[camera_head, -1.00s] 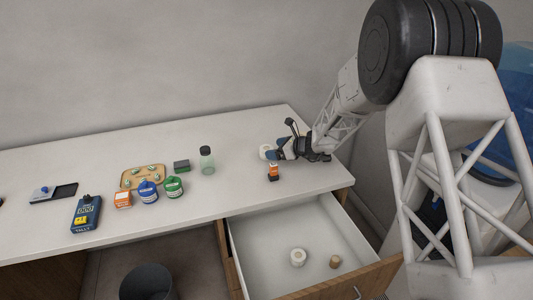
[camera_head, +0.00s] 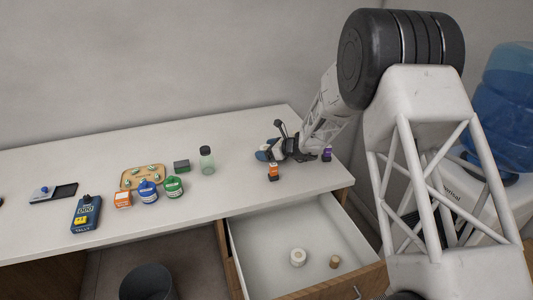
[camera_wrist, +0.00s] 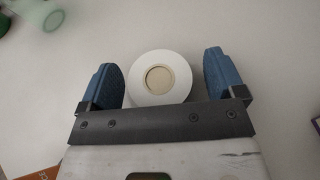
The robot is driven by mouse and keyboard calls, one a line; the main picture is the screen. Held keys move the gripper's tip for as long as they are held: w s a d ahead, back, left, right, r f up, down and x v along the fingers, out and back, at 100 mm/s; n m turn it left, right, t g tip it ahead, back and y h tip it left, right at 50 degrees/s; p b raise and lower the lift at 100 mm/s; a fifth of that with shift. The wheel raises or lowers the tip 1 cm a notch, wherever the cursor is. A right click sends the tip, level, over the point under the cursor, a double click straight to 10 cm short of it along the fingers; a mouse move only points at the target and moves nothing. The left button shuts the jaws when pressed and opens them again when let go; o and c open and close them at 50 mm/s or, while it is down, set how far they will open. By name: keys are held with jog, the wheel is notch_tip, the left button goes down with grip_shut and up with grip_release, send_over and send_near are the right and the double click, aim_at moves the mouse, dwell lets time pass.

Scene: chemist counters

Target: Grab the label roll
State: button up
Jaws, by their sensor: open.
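In the wrist view a white roll with a beige core (camera_wrist: 172,58) lies on the pale countertop, between the two blue fingers of my gripper (camera_wrist: 160,72). The fingers are spread, with a visible gap on each side of the roll. In the head view my gripper (camera_head: 264,153) is low over the counter's right end, and the roll there is mostly hidden by it. A second white roll (camera_head: 297,257) lies in the open drawer, apart from my gripper.
The open drawer (camera_head: 255,255) also holds a small brown item (camera_head: 335,261).

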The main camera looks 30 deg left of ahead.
aim_at(266, 148)
jog(key=c, duration=1)
jog(key=shift+r, duration=0.1)
jog(key=shift+c, duration=0.2)
jog(key=shift+r, duration=4.95)
